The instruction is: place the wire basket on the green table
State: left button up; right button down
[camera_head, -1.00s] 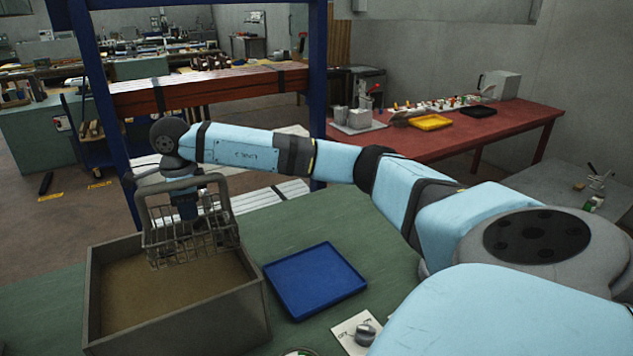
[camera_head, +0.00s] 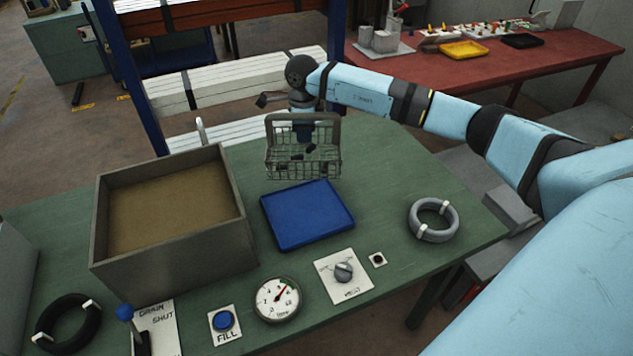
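The grey wire basket (camera_head: 330,162) is upright behind the blue tray (camera_head: 306,216), at the back of the green table (camera_head: 390,235). Its handle stands at the top. My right gripper (camera_head: 303,136) reaches down at the basket's handle and is shut on it; its fingertips are mostly hidden behind the handle and wires. A few dark shapes show inside the basket, and I cannot tell what they are. The basket's bottom appears close to the table top, but I cannot tell whether it touches. My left gripper is not in view.
A deep box (camera_head: 174,252) with a brown inside stands left of the tray. A grey ring (camera_head: 412,220), a gauge (camera_head: 277,299), a knob plate (camera_head: 343,276), a blue button (camera_head: 223,321) and a black ring (camera_head: 67,324) lie around. Green table is bare right of the basket.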

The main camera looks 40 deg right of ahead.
jog(key=b, duration=0.7)
send_over(306, 194)
notch_tip(306, 194, down, 13)
jog(key=shift+f, duration=1.05)
notch_tip(306, 194, down, 4)
jog(key=shift+r+b, duration=0.25)
jog(key=shift+b, duration=0.95)
jog(key=shift+f, duration=0.2)
jog(key=c, duration=1.3)
grip_release()
jog(key=shift+r, duration=0.1)
